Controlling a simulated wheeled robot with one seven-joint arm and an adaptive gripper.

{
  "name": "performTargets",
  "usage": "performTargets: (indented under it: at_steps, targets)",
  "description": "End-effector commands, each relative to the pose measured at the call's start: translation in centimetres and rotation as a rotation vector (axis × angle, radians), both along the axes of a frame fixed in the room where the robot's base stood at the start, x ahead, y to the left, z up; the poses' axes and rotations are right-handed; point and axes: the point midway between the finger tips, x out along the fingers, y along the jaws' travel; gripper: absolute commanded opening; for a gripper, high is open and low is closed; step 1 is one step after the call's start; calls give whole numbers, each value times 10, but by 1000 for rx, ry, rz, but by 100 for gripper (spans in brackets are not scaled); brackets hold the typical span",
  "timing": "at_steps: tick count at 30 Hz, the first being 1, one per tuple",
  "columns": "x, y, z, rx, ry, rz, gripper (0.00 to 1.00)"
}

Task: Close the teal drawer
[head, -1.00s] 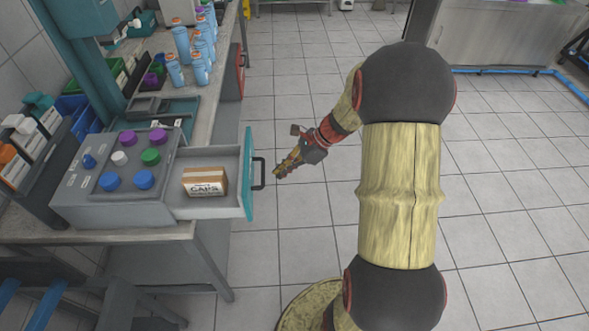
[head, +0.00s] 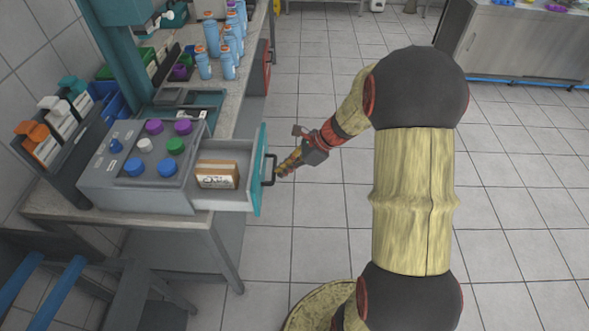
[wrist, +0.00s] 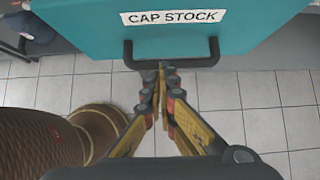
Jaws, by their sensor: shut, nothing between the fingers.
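The teal drawer (head: 260,172) stands pulled out from the right side of a grey cabinet (head: 135,190), with a brown box (head: 217,175) inside it. Its teal front has a dark handle (head: 270,168) and, in the wrist view, a "CAP STOCK" label (wrist: 172,16). The drawer is less far out than fully extended views would show; its tray is still visible. My gripper (head: 281,174) is shut and empty, with its fingertips at the handle. In the wrist view the fingertips (wrist: 160,70) overlap the middle of the handle bar (wrist: 172,65); whether they touch it I cannot tell.
Coloured knobs (head: 155,145) top the cabinet. Blue bottles (head: 212,40) stand on the bench behind. A bench leg (head: 222,255) is below the drawer. The tiled floor (head: 510,200) to the right is clear.

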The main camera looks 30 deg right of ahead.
Motion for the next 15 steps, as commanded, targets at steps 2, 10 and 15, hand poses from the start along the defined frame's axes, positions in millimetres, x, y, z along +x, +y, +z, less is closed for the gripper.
performTargets:
  at_steps: [2, 10, 15]
  targets:
    - [10, 18, 2, 2, 2, 6, 0]
    - [49, 76, 2, 0, 2, 6, 0]
    - [71, 108, 1, 1, 2, 5, 0]
